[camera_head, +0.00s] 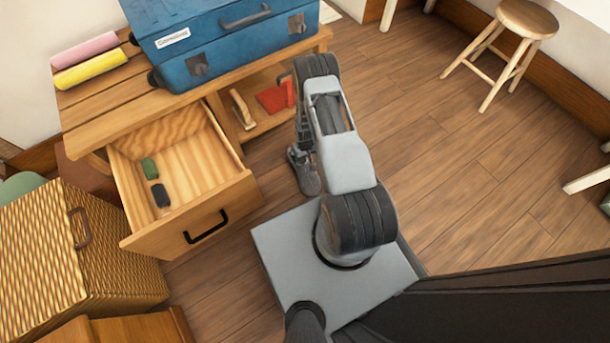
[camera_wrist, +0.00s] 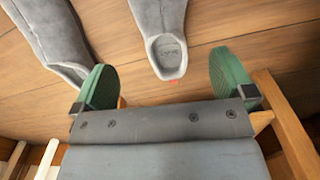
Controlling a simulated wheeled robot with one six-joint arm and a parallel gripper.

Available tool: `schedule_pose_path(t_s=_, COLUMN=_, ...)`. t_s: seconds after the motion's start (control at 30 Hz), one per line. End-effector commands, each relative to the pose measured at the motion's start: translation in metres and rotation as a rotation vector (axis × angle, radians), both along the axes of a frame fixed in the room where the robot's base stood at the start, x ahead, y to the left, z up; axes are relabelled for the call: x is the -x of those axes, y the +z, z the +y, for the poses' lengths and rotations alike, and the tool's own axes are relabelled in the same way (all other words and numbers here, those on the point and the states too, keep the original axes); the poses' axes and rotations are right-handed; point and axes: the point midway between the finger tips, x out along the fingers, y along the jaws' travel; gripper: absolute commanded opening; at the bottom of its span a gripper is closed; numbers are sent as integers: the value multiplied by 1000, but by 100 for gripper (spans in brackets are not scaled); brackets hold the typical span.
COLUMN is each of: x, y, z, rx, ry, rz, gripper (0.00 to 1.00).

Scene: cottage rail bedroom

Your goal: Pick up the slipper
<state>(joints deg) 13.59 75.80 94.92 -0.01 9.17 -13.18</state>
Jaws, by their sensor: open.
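A grey slipper (camera_wrist: 168,45) lies on the wooden floor in the wrist view, its rounded end with a dark mark pointing toward my gripper (camera_wrist: 166,84). A second grey slipper or boot (camera_wrist: 50,40) lies at the upper left; both run out of the frame's top. My gripper is open, its green-padded fingers on either side of the nearer slipper's rounded end, with nothing gripped. Whether the fingers are level with the slipper is unclear. In the head view, a grey slipper (camera_head: 309,181) shows beneath the end of my arm, and the gripper is mostly hidden.
An open drawer (camera_head: 238,190) juts out left of my arm. The wooden bench (camera_head: 100,125) above it bears a blue case (camera_head: 225,45). A wicker basket (camera_head: 110,250) stands at lower left and a stool (camera_head: 527,18) at upper right.

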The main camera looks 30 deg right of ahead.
Motion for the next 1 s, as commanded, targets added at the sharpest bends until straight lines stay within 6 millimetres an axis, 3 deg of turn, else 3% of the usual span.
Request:
schedule_pose_path(t_s=0.03, x=1, y=-16, z=0, rx=-1, ry=0, rz=2, gripper=100)
schedule_pose_path(t_s=0.1, x=2, y=-30, z=0, rx=-1, ry=0, rz=2, gripper=100)
schedule_pose_path(t_s=0.3, x=1, y=-61, z=0, rx=0, ry=-1, rz=2, gripper=100)
schedule_pose_path(t_s=0.73, x=1, y=-84, z=0, rx=0, ry=-1, rz=2, gripper=100)
schedule_pose_path(t_s=1.0, x=2, y=-121, z=0, rx=-1, ry=-1, rz=2, gripper=100)
